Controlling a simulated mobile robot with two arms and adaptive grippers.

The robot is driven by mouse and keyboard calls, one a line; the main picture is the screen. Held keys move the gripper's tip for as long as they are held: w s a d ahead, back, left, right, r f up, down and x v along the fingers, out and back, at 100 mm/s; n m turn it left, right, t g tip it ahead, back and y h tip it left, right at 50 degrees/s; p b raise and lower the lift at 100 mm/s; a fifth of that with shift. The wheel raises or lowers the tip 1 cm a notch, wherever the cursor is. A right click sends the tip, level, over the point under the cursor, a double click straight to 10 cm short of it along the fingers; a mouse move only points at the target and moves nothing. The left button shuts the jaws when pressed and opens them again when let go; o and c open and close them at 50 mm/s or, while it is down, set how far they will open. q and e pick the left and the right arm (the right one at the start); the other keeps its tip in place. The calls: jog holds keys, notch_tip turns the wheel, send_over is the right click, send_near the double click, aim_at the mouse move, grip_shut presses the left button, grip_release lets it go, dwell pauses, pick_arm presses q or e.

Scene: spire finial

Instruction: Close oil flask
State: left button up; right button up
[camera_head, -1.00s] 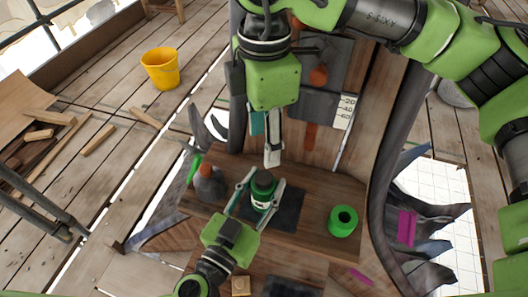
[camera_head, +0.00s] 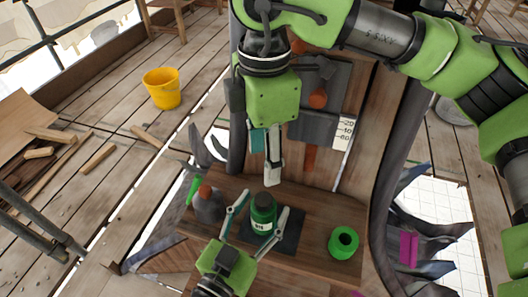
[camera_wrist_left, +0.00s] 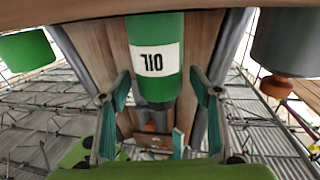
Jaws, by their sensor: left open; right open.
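The green oil flask (camera_head: 263,219), with a white label and a dark top (camera_head: 264,200), stands upright on a dark mat (camera_head: 290,232) on the wooden bench. I cannot tell whether the dark top is a separate cap. My left gripper (camera_head: 262,206) is open, with one finger on either side of the flask.
A grey vessel with an orange top (camera_head: 208,208) stands to the left. A tool panel (camera_head: 318,125) rises behind. A yellow bucket (camera_head: 161,89) stands on the floor.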

pick_arm(q)
jog(key=v, duration=1.1)
jog(key=shift+a, duration=0.1)
